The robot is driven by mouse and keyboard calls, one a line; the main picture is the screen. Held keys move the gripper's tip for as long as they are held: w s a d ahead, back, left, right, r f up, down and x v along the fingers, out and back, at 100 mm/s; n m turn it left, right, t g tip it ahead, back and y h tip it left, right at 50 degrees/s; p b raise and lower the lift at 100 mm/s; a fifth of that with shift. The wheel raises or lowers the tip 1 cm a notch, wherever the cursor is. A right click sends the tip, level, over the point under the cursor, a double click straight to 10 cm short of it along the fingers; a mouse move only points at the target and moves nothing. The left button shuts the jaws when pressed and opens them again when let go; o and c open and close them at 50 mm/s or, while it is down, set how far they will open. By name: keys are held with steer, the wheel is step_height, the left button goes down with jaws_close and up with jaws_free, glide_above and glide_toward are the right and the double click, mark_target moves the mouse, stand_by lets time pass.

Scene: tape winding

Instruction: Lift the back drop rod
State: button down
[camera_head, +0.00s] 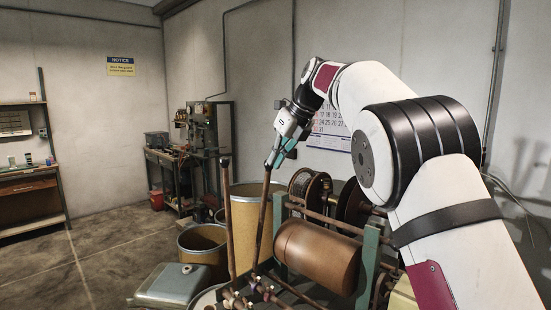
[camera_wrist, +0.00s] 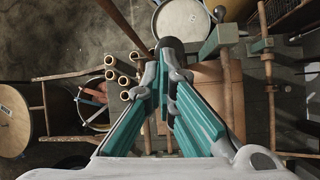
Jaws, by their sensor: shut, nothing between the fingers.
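Two thin brown drop rods stand up from the machine in the head view. The left rod (camera_head: 229,225) has a black knob on top and leans slightly. The other rod (camera_head: 263,215) rises to my gripper (camera_head: 270,163), whose teal fingers point down at its top end. In the wrist view my gripper (camera_wrist: 161,66) has its fingers drawn together, with a dark round knob (camera_wrist: 168,44) right at the tips. The fingers hold nothing. Whether they touch the knob is unclear. I cannot tell for certain which rod is the back one.
A brown roller (camera_head: 318,257) in a green frame (camera_head: 369,265) and dark spools (camera_head: 310,190) are right of the rods. Tan drums (camera_head: 203,245) and a grey can (camera_head: 172,286) stand to the left. Open floor (camera_head: 115,250) lies farther left.

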steer(key=v, duration=1.2)
stand_by(0.3)
